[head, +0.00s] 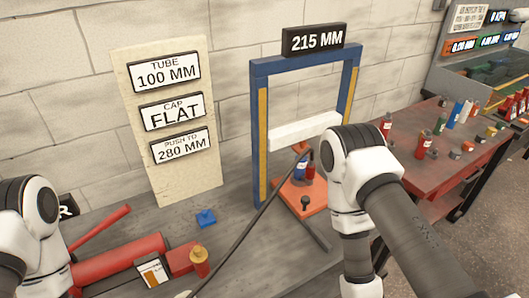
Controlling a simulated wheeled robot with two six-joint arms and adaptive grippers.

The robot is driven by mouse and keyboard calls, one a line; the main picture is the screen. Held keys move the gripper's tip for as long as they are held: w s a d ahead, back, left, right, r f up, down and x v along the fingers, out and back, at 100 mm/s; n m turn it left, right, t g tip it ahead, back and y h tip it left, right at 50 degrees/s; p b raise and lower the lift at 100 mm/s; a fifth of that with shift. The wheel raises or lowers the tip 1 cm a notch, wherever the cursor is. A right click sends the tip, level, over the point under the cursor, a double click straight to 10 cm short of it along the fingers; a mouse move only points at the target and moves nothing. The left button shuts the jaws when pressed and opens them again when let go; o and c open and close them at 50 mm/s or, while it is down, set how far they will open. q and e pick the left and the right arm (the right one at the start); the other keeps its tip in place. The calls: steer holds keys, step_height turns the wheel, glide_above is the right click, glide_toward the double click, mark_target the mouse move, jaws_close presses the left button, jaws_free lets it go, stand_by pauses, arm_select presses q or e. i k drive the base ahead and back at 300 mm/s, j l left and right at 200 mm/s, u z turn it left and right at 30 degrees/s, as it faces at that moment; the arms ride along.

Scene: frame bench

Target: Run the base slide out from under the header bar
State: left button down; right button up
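A blue upright frame (258,140) stands on the bench, with a 215 MM sign (314,40) on top. The white header bar (300,132) spans between its posts. The orange base slide (292,192) lies low in the frame, under the bar. A dark knob (305,203) stands on its front part, and a small blue and red item (301,168) stands on it farther back. My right arm covers the right side of the slide and the right post's lower part. Both my arms show, but neither gripper is in the picture, so contact with the slide cannot be seen.
A board (190,185) reads TUBE 100 MM, CAP FLAT, PUSH TO 280 MM. A dark rod or cable crosses before the frame. A red table (450,165) holds bottles at right.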

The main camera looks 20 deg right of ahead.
mark_target(305, 201)
steer(key=i+l+z, duration=0.1)
steer(key=z, duration=0.35)
steer(key=i+l+z, duration=0.1)
steer(key=z, duration=0.35)
steer(key=i+z, duration=0.1)
steer(key=z, duration=0.3)
steer(key=i+z, duration=0.1)
steer(key=z, duration=0.35)
